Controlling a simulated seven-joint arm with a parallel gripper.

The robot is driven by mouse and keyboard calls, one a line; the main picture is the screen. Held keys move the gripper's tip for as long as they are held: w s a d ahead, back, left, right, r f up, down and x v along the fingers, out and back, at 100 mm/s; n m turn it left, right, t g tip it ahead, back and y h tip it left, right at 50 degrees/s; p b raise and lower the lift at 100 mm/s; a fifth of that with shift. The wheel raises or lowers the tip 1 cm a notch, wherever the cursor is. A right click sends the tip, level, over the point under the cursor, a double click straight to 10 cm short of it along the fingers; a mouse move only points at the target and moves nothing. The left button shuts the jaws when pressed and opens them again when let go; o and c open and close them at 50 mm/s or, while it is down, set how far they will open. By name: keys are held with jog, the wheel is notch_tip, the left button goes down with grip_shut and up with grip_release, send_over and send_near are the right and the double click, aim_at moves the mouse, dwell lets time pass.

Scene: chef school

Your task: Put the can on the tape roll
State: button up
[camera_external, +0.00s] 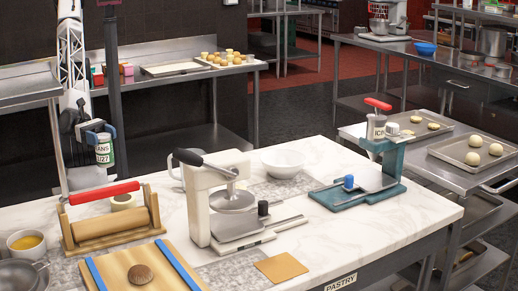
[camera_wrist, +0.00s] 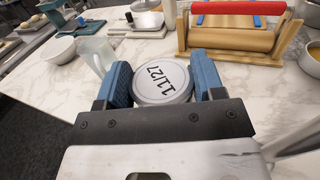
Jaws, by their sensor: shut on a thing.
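The can (camera_external: 104,152) is white and green with printed lettering. My gripper (camera_external: 101,135) is shut around its upper part and holds it upright, in the air near the back-left of the marble counter. In the wrist view the can's pale lid (camera_wrist: 162,82), marked 11/27, sits between the two blue fingers of my gripper (camera_wrist: 164,86). A small pale roll with a brownish top, which looks like the tape roll (camera_external: 121,203), lies on the counter behind the wooden rolling-pin stand, partly hidden by it. I cannot make out the tape roll in the wrist view.
The wooden stand (camera_external: 82,232) with a red handle (camera_external: 104,193) is close in front of the roll. A clear pitcher (camera_wrist: 97,53), a white bowl (camera_external: 283,162) and a white press (camera_external: 215,200) stand to the right. A bowl of yellow liquid (camera_external: 27,243) is at left.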

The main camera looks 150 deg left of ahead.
aim_at(105, 153)
jog(key=w+f, duration=0.1)
jog(key=w, duration=1.4)
jog(key=shift+a+f, duration=0.15)
jog(key=shift+a, duration=0.15)
jog(key=shift+s+f, duration=0.1)
jog(key=shift+f, duration=1.7)
jog(key=o, duration=1.1)
jog(key=shift+f, duration=0.1)
jog(key=shift+v, duration=6)
